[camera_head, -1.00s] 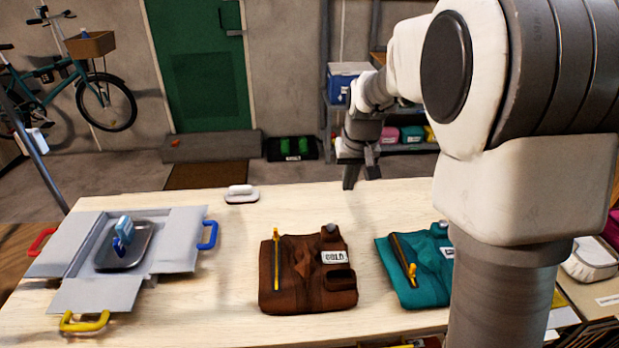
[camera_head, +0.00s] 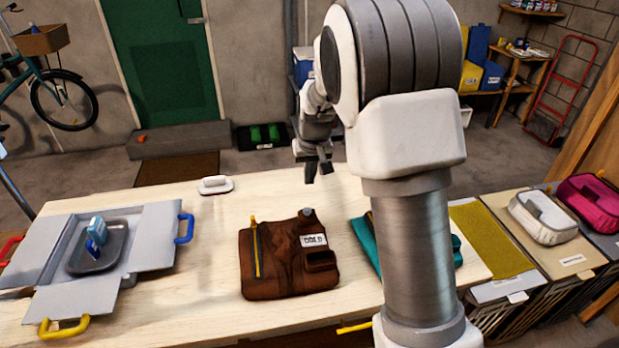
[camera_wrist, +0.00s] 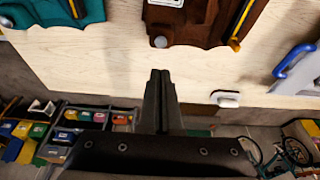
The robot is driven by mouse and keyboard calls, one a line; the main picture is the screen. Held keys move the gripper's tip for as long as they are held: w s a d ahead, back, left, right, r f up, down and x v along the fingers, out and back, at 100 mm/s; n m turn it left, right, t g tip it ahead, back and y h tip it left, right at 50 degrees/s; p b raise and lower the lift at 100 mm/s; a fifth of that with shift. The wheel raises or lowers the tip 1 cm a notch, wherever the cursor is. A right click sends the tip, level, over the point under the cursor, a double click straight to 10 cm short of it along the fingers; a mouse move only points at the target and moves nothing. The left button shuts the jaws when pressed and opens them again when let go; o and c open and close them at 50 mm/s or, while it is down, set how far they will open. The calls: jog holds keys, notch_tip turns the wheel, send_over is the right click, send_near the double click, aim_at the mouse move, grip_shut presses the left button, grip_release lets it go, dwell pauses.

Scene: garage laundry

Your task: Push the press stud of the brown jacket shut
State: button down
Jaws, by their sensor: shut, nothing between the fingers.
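The brown jacket (camera_head: 283,268) lies flat on the table, with a white label and a dark pocket on its right side and a yellow zip strip on its left. A grey round press stud (camera_head: 306,211) sits at its top right corner. In the wrist view the jacket (camera_wrist: 203,18) is at the top, with the stud (camera_wrist: 160,42) at its near edge. My gripper (camera_head: 318,178) is beyond the jacket's far edge, above the table's back part, pointing down. In the wrist view its fingers (camera_wrist: 160,74) are together and empty, apart from the jacket.
A teal jacket (camera_head: 364,238) lies to the right, partly hidden by my arm. A grey folding box (camera_head: 152,238) with coloured handles and a tray stands at left. A white-handled block (camera_head: 215,186) lies at the back. Bare table (camera_head: 205,280) lies between box and brown jacket.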

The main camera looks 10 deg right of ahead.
send_near(307, 209)
jog(key=x, duration=0.5)
jog(key=shift+w+f, duration=0.1)
jog(key=shift+w, duration=0.15)
jog(key=shift+f, duration=0.6)
jog(key=shift+f, duration=0.1)
